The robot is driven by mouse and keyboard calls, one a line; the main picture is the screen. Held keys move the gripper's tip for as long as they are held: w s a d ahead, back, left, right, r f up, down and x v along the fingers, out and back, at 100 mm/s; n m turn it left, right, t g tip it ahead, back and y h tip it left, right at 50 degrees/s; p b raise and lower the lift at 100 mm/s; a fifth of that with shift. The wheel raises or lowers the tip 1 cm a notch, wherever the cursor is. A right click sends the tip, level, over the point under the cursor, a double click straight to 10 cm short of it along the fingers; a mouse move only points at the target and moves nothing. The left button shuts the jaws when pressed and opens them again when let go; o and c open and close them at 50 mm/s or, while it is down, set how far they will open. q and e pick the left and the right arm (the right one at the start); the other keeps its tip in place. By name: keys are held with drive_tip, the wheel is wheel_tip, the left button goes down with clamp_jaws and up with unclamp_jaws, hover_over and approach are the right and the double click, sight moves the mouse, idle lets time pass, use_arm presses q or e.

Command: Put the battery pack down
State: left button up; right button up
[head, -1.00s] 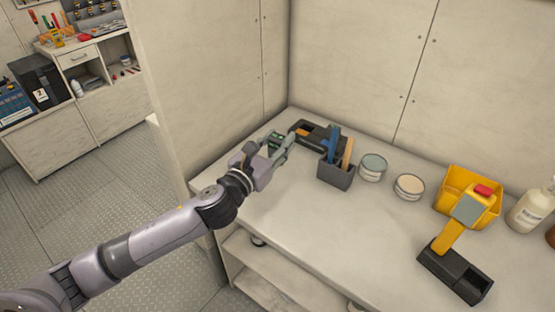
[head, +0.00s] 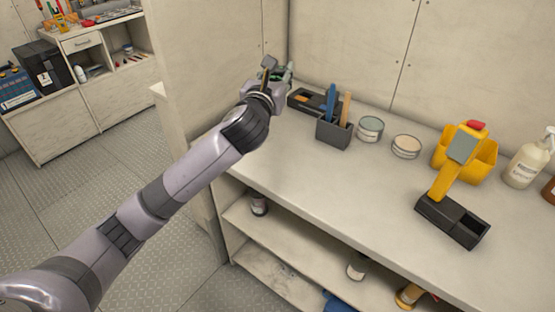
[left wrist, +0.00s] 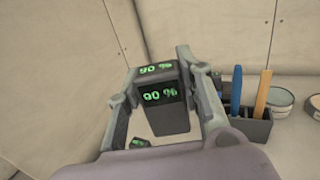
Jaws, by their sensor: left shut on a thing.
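The battery pack is a dark grey block with green "90 %" readouts; it shows in the left wrist view (left wrist: 168,117). My left gripper (left wrist: 157,72) is shut on it, one finger on each side. In the head view my left gripper (head: 277,74) is at the far left corner of the bench, near the wall, and largely hides the pack. The pack appears held above the bench top; the exact gap cannot be told. My right gripper is in neither view.
A black tray-like unit (head: 312,101) lies beside the gripper. A grey holder (head: 333,133), two round tins (head: 370,129) (head: 406,147), a yellow bin (head: 482,162), a yellow tool on a black base (head: 452,220) and a bottle (head: 525,165) stand rightward. The bench's front left (head: 270,170) is clear.

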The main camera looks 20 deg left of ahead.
use_arm(q)
wheel_tip(320, 180, down, 19)
drive_tip(key=b, duration=0.3)
drive_tip(key=shift+w+a+r, duration=0.1)
drive_tip(key=shift+f, duration=0.3)
drive_tip(key=o, duration=1.2)
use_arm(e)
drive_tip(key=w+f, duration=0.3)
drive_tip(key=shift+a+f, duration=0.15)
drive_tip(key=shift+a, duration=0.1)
use_arm(q)
drive_tip(key=shift+r, duration=0.1)
